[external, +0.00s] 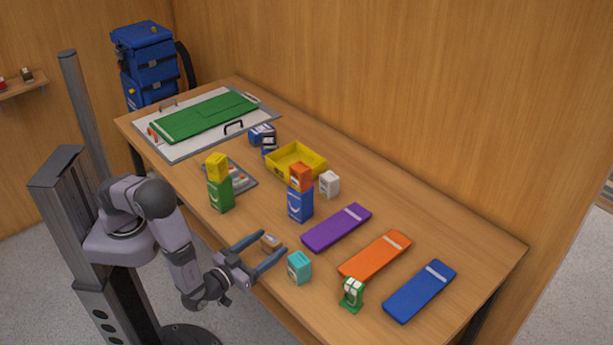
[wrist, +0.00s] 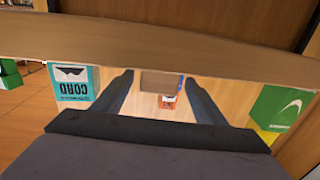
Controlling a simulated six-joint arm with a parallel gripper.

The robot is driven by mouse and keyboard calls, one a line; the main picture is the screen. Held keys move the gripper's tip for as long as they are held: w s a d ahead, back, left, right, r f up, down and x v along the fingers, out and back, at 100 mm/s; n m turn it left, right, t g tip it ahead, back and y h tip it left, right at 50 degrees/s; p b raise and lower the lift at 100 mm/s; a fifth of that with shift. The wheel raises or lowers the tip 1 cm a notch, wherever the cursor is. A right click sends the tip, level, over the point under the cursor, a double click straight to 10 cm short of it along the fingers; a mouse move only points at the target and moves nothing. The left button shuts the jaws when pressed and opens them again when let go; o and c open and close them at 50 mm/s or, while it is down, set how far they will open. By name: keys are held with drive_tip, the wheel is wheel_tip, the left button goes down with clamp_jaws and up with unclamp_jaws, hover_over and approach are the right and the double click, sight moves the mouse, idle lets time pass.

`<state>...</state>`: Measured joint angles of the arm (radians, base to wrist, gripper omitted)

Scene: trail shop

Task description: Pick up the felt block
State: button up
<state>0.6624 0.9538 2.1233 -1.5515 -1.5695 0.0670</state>
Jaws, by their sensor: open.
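A small brown block (external: 270,242), which I take to be the felt block, sits near the table's front edge; its label is too small to read. My gripper (external: 275,244) is open, with one dark finger on each side of the block near the fingertips. The wrist view, which is upside down, shows the brown block (wrist: 161,83) between the two fingers of my gripper (wrist: 159,78), with a gap visible on both sides. Nothing is held.
A teal cord box (external: 299,268) stands close beside the right-hand finger. A green box (external: 220,194) carries a yellow one, and a blue box (external: 300,205) carries an orange one. A green-and-white item (external: 352,293) and purple (external: 337,228), orange and blue strips lie to the right.

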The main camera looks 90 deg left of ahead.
drive_tip(key=shift+x, duration=1)
drive_tip(key=shift+d, duration=0.1)
drive_tip(key=c, duration=1.1)
drive_tip(key=shift+c, duration=0.2)
drive_tip(key=shift+r, duration=0.2)
